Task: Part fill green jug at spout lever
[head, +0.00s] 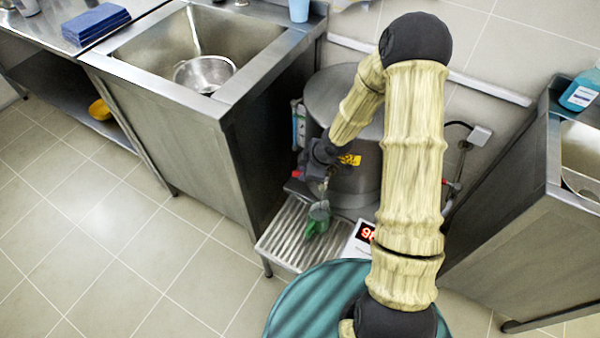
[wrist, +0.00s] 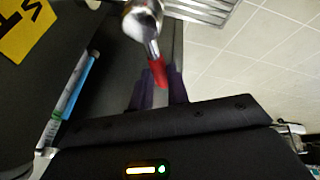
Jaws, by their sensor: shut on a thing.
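The green jug (head: 314,226) stands on the ribbed metal drip tray (head: 283,239) below the big metal stockpot (head: 336,97). My gripper (head: 321,176) is at the pot's front, above the jug. In the wrist view my gripper (wrist: 159,88) has its dark fingers shut on the red spout lever (wrist: 157,70). The shiny metal spout (wrist: 143,20) is just beyond the lever. The lever is mostly hidden by my gripper in the head view. The jug's inside and its fill level are too small to read.
A display (head: 364,236) with red digits sits right of the tray, partly behind my arm. A steel sink unit (head: 185,120) with a metal bowl (head: 204,73) stands left. Another steel unit (head: 530,240) stands right. The tiled floor at left is clear.

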